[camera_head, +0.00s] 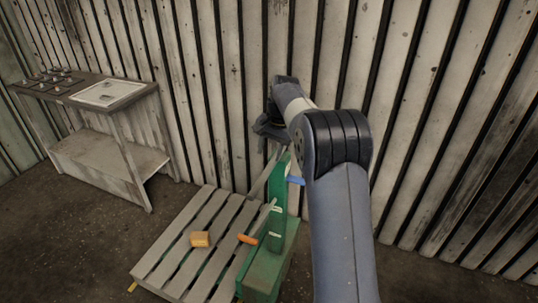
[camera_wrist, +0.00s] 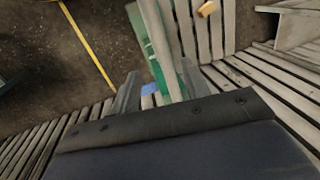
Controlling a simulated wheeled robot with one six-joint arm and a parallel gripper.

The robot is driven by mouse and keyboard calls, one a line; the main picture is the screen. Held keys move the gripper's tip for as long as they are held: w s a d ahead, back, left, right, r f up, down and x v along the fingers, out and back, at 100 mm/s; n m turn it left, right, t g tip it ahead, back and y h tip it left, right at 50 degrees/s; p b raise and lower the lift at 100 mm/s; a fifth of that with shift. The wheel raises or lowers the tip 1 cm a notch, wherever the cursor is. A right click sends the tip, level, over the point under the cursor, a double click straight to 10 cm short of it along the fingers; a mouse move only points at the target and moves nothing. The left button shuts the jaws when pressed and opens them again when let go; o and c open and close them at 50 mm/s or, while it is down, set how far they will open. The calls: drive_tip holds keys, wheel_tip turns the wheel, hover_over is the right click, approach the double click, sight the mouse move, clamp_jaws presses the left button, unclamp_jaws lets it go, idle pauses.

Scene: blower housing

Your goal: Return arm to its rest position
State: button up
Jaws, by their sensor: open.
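My arm reaches up from the lower right of the head view and bends over toward the slatted wall. My gripper (camera_wrist: 160,68) is open in the wrist view, its two grey fingers apart, and I see nothing held. In the head view its dark wrist end is above and behind the tall green housing (camera_head: 279,215), and its fingertips are hard to make out. The housing stands at the right edge of a slatted wooden pallet (camera_head: 176,232). A blue piece (camera_head: 296,180) and an orange piece (camera_head: 247,239) stick out from it. The blue piece also shows in the wrist view (camera_wrist: 150,88).
A yellow-orange block (camera_head: 200,239) lies on the pallet. A worn bench (camera_head: 113,165) at the left carries a white tray (camera_head: 107,94) and several small parts. The slatted wall (camera_head: 440,130) is close behind my arm. Dark floor is clear between bench and pallet.

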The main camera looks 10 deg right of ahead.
sight(264, 176)
drive_tip(key=f, duration=0.3)
drive_tip(key=a+f+p, duration=0.1)
drive_tip(key=f, duration=0.2)
drive_tip(key=w+f, duration=0.1)
drive_tip(key=f, duration=0.3)
drive_tip(key=shift+w+a+f+p, duration=0.1)
drive_tip(key=shift+a+p, duration=0.25)
drive_tip(key=shift+f, duration=0.25)
drive_tip(key=shift+s+d, duration=0.25)
drive_tip(key=shift+d, duration=0.1)
drive_tip(key=shift+s, duration=0.1)
